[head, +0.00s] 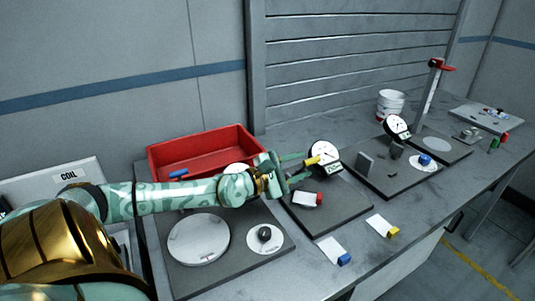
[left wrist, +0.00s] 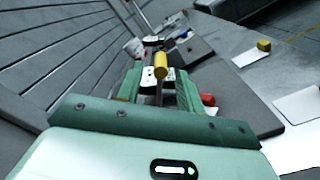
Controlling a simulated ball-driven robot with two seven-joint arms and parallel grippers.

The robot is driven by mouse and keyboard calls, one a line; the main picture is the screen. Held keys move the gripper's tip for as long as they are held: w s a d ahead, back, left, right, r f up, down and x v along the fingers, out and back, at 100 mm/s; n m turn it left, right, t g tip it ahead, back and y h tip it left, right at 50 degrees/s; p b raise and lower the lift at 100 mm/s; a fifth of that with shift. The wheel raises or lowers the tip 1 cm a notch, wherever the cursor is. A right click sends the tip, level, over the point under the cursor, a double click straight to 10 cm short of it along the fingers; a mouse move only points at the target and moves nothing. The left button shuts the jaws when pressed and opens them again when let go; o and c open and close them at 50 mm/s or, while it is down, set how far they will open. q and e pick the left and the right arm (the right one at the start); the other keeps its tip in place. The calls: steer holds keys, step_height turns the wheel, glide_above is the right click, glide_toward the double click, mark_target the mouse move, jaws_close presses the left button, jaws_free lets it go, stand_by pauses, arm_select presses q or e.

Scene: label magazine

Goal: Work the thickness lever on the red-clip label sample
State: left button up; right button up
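The red-clip label sample (head: 307,198), a white card with a red clip, lies on a dark plate below a round dial gauge (head: 325,153). Its red clip (left wrist: 208,99) shows beyond my right finger in the left wrist view. A yellow lever knob (head: 313,161) sticks out beside the dial. My left gripper (head: 306,166) is open, its green fingers pointing at the knob. In the left wrist view the yellow knob (left wrist: 160,66) appears between the fingertips; contact cannot be told. My right gripper is not in view.
Cards with a yellow clip (head: 381,226) and a blue clip (head: 335,251) lie on the bench front. A red bin (head: 205,150) stands behind my left arm. A second dial gauge (head: 397,127) and a white tub (head: 390,104) stand farther right.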

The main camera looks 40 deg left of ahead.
arm_select(q)
steer(key=p+v, duration=0.3)
steer(key=v, duration=0.8)
steer(key=shift+s+p, duration=0.2)
steer(key=shift+p, duration=0.1)
